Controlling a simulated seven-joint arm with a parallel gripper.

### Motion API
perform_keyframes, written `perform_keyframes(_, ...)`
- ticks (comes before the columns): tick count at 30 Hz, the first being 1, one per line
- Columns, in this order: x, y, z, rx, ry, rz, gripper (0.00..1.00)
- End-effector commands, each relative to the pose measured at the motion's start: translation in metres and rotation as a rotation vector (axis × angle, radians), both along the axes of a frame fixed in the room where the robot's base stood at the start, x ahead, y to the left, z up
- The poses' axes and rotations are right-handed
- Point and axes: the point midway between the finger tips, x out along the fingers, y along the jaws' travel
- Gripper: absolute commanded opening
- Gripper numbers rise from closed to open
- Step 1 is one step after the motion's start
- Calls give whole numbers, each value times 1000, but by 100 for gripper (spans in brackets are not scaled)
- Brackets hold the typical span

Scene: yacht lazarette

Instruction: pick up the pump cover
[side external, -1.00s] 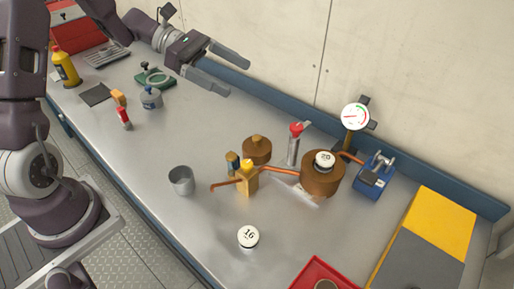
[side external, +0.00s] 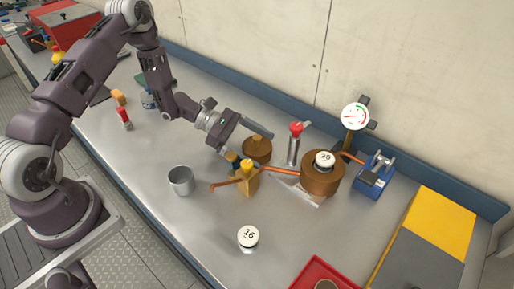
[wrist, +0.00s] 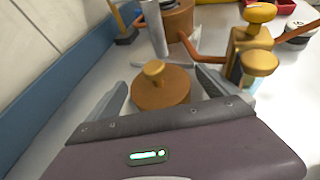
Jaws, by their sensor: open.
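The pump cover appears to be the round copper-brown lid with a small knob (side external: 257,150) on the bench; in the wrist view its knobbed top (wrist: 160,92) shows clearly. My gripper (side external: 254,143) is open and has its fingers to either side of this lid. In the wrist view the lid lies between the two fingers of my gripper (wrist: 162,84), with visible gaps on both sides. Its near edge is hidden by the gripper body. I cannot tell how far the fingertips are above the bench.
A brass valve (side external: 246,181) with a copper pipe stands close beside the lid. A red-topped cylinder (side external: 294,148) and a large copper housing (side external: 321,181) stand to the right. A metal cup (side external: 181,181) is at left. The bench front is mostly clear.

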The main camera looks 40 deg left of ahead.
Motion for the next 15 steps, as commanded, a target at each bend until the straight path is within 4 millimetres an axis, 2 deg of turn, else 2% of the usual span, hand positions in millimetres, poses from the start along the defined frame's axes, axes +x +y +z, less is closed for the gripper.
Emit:
perform_keyframes(2,0,0,0,0,0,0,98)
perform_keyframes(12,0,1,0,0,0,0,31)
perform_keyframes(14,0,1,0,0,0,0,20)
perform_keyframes(15,0,1,1,-1,0,0,20)
